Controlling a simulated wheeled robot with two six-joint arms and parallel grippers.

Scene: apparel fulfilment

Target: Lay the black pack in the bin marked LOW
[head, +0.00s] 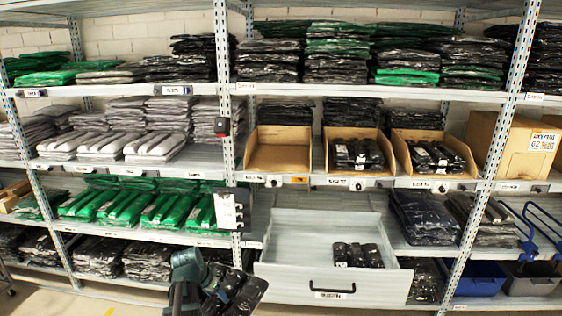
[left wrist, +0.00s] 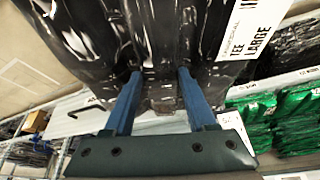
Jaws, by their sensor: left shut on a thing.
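My left gripper (head: 208,290) is low in the middle of the head view, in front of the shelving. It is shut on the black pack (head: 238,290), a glossy plastic-wrapped bundle. In the left wrist view the blue fingers of the gripper (left wrist: 159,78) meet the near edge of the black pack (left wrist: 120,40), whose white label reads TEE LARGE. Three open-front cardboard bins stand on the middle shelf: the left bin (head: 278,168) is empty, the middle bin (head: 333,132) and the right bin (head: 428,136) hold black packs. I cannot read which one is marked LOW. My right gripper is out of view.
A pale drawer (head: 300,283) stands pulled out below the bins, with several black packs inside at its right. A clipboard-like card (head: 228,208) hangs on the upright left of it. A closed cardboard box (head: 515,148) and blue rails (head: 535,228) are at the right.

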